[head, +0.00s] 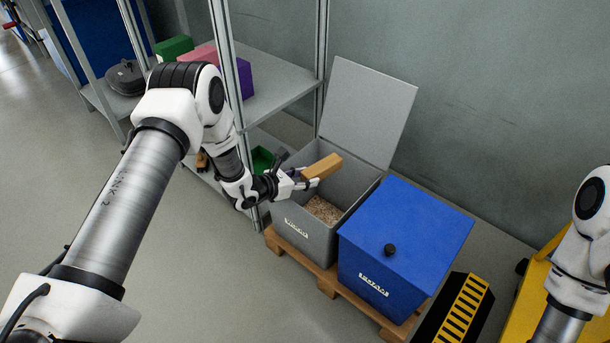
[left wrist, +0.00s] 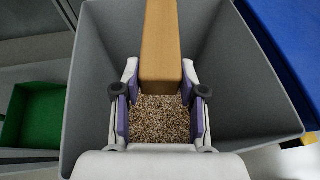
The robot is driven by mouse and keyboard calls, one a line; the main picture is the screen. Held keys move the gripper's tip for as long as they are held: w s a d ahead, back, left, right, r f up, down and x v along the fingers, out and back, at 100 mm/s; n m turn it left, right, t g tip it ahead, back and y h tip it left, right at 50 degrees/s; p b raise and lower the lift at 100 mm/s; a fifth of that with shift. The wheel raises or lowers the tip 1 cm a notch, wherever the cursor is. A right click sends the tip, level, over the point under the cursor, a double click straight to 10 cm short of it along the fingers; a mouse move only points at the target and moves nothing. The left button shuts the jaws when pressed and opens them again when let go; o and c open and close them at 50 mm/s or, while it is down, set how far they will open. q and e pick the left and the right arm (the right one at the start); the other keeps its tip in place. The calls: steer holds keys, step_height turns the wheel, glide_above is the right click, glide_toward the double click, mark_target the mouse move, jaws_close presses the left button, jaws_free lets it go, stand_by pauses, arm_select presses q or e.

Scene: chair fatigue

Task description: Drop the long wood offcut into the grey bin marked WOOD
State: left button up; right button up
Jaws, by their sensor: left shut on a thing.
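The long wood offcut (head: 322,167) is a plain brown block. My left gripper (head: 300,182) is shut on one end of it and holds it over the open grey bin (head: 309,241). In the left wrist view the offcut (left wrist: 160,45) runs away from between my two fingers (left wrist: 160,88), above the bin's inside. The grey bin stands with its lid (head: 368,110) raised against the wall, and pale label letters show on its front. Wood chips (head: 323,210) cover its floor. My right arm shows at the right edge, but its gripper is out of view.
A closed blue bin (head: 405,240) with a black knob stands right beside the grey one, both on a wooden pallet (head: 330,284). A metal shelf (head: 280,95) with coloured boxes stands left. A black and yellow slatted object (head: 466,306) lies right. Floor at left is clear.

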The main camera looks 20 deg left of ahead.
arm_select(q)
steer(key=o, duration=1.3)
steer(key=shift+s, duration=0.1)
steer(key=v, duration=1.1)
steer(key=shift+s+a+r, duration=0.1)
steer(key=shift+s+a, duration=0.1)
steer(key=shift+s, duration=0.15)
